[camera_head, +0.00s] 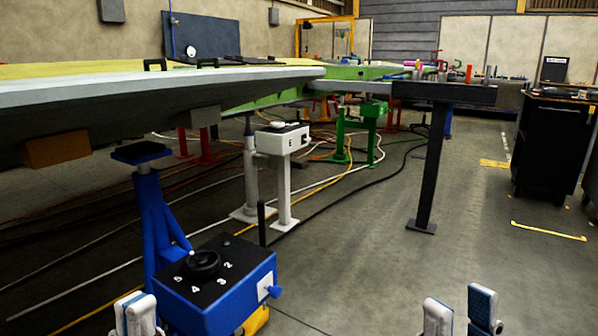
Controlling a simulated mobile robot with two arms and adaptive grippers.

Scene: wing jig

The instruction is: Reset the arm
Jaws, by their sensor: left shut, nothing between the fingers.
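My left gripper (136,313) shows at the bottom left edge of the head view. Its white fingertips are together with nothing between them. It is in front of and left of a blue control box (236,300) with a black top, a dark knob and white numbers. My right gripper (460,312) shows at the bottom right of centre. Only the fingertips of both grippers show; the arms are out of the frame.
A long wing panel (200,88) on stands spans the left and middle. A blue stand (158,215) and a white box marked E (283,139) stand under it. A black-legged bench (432,165) is further right. A dark cart (550,150) is at right. Cables cross the floor; the right floor is mostly clear.

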